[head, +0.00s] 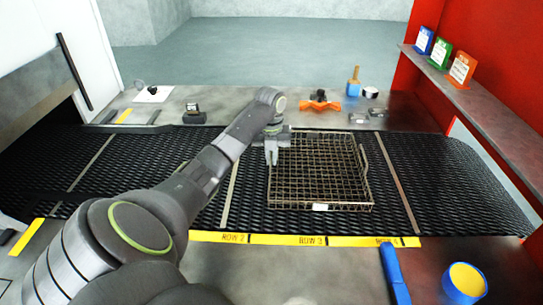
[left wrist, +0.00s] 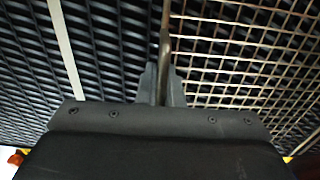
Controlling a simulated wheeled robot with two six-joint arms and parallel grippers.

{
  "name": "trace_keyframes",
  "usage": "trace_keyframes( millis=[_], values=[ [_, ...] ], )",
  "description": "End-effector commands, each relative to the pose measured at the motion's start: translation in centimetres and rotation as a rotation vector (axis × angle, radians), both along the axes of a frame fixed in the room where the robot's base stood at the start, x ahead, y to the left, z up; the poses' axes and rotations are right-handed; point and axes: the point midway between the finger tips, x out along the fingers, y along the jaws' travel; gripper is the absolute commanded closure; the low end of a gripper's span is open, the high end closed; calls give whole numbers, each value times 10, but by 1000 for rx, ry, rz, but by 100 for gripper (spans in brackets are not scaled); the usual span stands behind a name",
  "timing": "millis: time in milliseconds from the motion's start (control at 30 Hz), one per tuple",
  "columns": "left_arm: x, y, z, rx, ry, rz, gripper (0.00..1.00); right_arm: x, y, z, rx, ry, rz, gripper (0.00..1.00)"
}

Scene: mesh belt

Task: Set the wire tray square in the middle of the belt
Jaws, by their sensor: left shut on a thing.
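The wire tray (head: 318,168) is a brownish mesh basket on the black mesh belt (head: 440,170). It lies between two pale cross strips, in the part marked ROW 3, and looks close to square with them. Its right side is nearer the right strip. My left gripper (head: 272,150) is at the tray's far left, shut on its left rim. In the left wrist view the fingers (left wrist: 162,85) close around a rim wire, with the tray's mesh (left wrist: 245,50) to the right and bare belt to the left. My right gripper is not in view.
A yellow strip (head: 285,239) with row labels runs along the near belt edge. The far ledge holds an orange item (head: 320,105) and small tools. Bare belt lies on both sides.

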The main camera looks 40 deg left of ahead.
Motion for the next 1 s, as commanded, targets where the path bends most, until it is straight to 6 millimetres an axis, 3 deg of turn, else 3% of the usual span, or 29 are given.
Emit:
trace_keyframes(
  millis=[233, 300, 433, 800, 1000],
  values=[
    [1, 0, -1, -1, -2, -1, 100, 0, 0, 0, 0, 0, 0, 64],
    [0, 0, -2, 0, 0, 0, 87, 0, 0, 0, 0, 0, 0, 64],
    [0, 0, -2, 0, 0, 0, 72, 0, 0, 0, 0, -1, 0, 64],
    [1, 1, 4, 1, -3, 1, 72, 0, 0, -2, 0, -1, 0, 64],
    [1, 1, 40, 2, -6, 0, 72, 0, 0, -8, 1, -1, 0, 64]
  ],
)
